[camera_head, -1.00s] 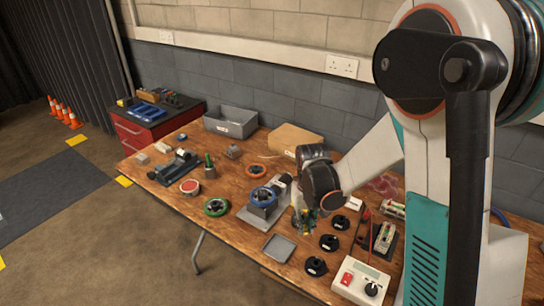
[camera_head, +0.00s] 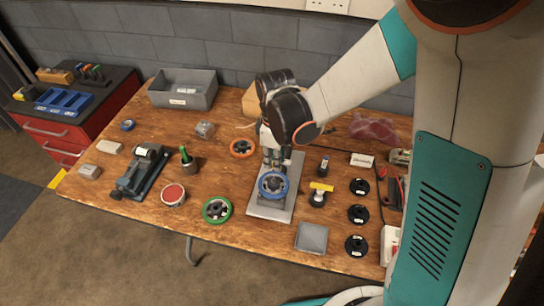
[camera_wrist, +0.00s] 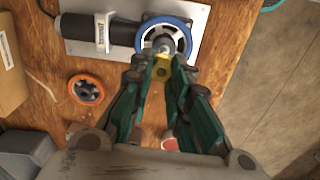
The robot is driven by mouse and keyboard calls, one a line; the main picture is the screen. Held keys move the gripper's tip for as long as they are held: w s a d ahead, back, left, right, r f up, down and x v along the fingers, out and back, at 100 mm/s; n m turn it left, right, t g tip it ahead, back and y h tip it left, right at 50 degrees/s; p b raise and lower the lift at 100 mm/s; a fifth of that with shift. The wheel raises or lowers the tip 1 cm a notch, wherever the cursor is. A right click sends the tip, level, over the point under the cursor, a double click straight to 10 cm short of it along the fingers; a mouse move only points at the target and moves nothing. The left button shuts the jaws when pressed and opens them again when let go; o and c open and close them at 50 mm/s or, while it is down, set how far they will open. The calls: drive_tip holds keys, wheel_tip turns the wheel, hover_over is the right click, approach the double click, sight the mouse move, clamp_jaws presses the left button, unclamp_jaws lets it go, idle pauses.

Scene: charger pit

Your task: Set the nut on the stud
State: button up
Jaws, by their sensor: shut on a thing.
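My gripper (camera_wrist: 161,66) is shut on a small brass-yellow nut (camera_wrist: 162,72), seen between the fingertips in the wrist view. Just beyond the nut is the grey stud (camera_wrist: 162,42) at the hub of a blue-rimmed wheel (camera_wrist: 182,32). The nut overlaps the stud's lower end in this view; I cannot tell whether they touch. In the head view my gripper (camera_head: 272,160) points down over the far side of the blue-rimmed wheel (camera_head: 273,196). The nut and stud cannot be made out there. The wheel sits on a grey metal plate (camera_head: 267,212).
A black cylindrical body (camera_wrist: 80,28) adjoins the wheel. A yellow-topped black holder (camera_head: 320,187) and black discs (camera_head: 358,214) stand to the right. Green (camera_head: 217,210) and orange (camera_head: 243,148) rings lie to the left. A grey tray (camera_head: 311,237) lies in front.

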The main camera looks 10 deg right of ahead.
drive_tip(key=b, duration=0.3)
hover_over(272, 180)
drive_tip(key=shift+n, duration=0.4)
drive_tip(key=shift+f, duration=2.25)
drive_tip(key=shift+f+b, duration=1.3)
drive_tip(key=shift+f, duration=0.05)
drive_tip(key=o, duration=0.9)
drive_tip(key=shift+o, duration=0.2)
drive_tip(key=shift+r, duration=0.15)
drive_tip(key=shift+r, duration=3.65)
